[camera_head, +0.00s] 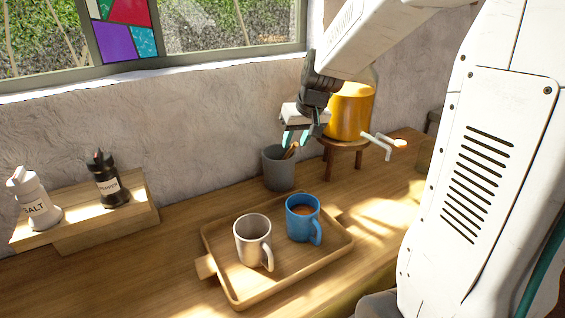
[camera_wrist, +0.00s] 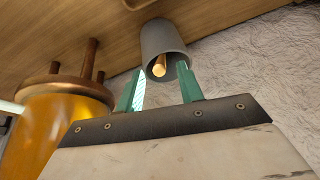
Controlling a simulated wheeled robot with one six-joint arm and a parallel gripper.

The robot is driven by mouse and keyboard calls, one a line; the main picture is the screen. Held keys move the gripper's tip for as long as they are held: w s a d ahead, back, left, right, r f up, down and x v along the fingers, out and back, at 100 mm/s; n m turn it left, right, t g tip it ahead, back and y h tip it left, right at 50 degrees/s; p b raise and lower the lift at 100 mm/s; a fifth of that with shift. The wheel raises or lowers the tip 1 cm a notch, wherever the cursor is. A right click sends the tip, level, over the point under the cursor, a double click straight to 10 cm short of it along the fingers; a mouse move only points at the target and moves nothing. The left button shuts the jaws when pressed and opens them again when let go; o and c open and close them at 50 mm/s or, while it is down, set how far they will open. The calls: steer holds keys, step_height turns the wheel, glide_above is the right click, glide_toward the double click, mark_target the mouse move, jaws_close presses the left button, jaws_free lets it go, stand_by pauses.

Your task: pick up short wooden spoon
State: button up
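A grey cup (camera_head: 277,170) stands on the counter near the wall, and a short wooden spoon (camera_head: 291,150) pokes out of its top. In the wrist view the grey cup (camera_wrist: 161,42) shows its open mouth, with the spoon's light wooden end (camera_wrist: 159,66) inside. The lower part of the spoon is hidden in the cup. My gripper (camera_head: 293,139) is just above the cup in the head view. In the wrist view its two green fingers (camera_wrist: 162,86) are apart, with the spoon end seen between them and nothing visibly clamped.
A yellow dispenser (camera_head: 351,112) with a tap stands on a wooden stool (camera_head: 343,145) right of the cup. A wooden tray (camera_head: 215,243) in front holds a white mug (camera_head: 250,241) and a blue mug (camera_head: 301,221). Salt (camera_head: 38,205) and pepper (camera_head: 107,183) mills stand on a shelf (camera_head: 80,225) at left.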

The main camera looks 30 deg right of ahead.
mark_target(291, 150)
steer(key=x, duration=0.5)
steer(key=shift+f, duration=0.2)
steer(key=shift+a, duration=0.1)
jaws_close()
steer(key=shift+r, duration=0.15)
